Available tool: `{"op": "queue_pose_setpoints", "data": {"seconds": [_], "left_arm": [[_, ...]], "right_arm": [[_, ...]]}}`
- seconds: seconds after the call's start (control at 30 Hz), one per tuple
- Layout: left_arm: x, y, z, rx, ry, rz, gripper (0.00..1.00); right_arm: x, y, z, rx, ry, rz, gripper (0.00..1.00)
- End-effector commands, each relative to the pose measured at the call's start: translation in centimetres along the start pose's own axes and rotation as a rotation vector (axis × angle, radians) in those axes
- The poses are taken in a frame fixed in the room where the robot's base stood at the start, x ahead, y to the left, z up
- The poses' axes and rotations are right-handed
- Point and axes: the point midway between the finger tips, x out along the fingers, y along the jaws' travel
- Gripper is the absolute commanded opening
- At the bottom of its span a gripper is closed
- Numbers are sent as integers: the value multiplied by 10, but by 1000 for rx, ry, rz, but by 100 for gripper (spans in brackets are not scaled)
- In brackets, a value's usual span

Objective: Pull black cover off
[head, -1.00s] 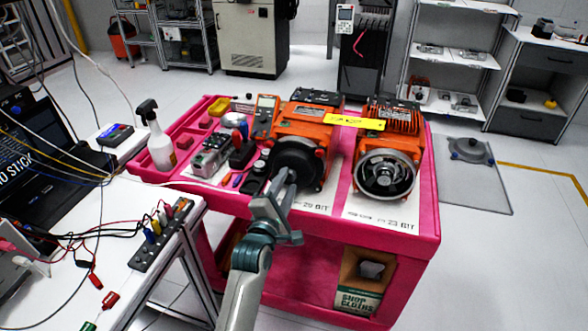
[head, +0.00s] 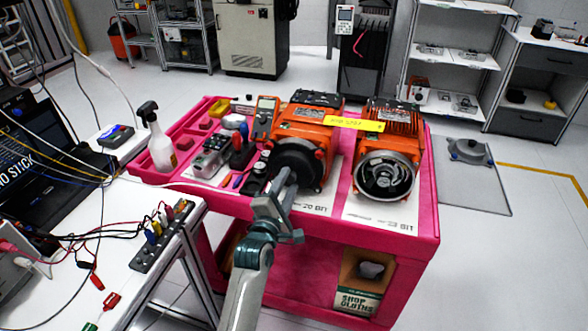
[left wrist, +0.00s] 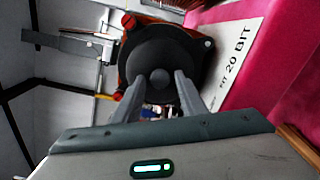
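The black cover (head: 298,160) is a round, dark cap on the front of the left orange motor (head: 303,126). In the left wrist view the cover (left wrist: 160,55) faces me, with a small round knob (left wrist: 160,78) at its centre. My left gripper (head: 286,180) is in front of the cover. In the left wrist view its two fingers (left wrist: 155,82) are apart, one on each side of the knob, with a gap visible. I cannot tell how far the tips reach around the knob. The cover sits on the motor. My right gripper is not in view.
A second orange motor (head: 387,150) with an exposed metal front stands to the right on the pink cart (head: 424,222). A yellow tag (head: 357,124) lies between the motors. A multimeter (head: 264,118), small tools and a spray bottle (head: 158,142) are left. A white bench (head: 135,255) stands nearer left.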

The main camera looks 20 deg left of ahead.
Motion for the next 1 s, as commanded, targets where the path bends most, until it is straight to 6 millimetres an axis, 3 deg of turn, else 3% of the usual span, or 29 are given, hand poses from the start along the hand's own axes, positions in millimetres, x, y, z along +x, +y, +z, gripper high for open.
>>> {"op": "queue_pose_setpoints", "data": {"seconds": [0.27, 0.4, 1.0], "left_arm": [[0, 0, 0, 0, 0, 0, 38], [0, 0, 0, 0, 0, 0, 4], [-2, 1, 0, 0, -1, 2, 3]], "right_arm": [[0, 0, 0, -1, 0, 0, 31], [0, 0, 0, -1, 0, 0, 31], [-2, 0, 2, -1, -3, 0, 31]]}}
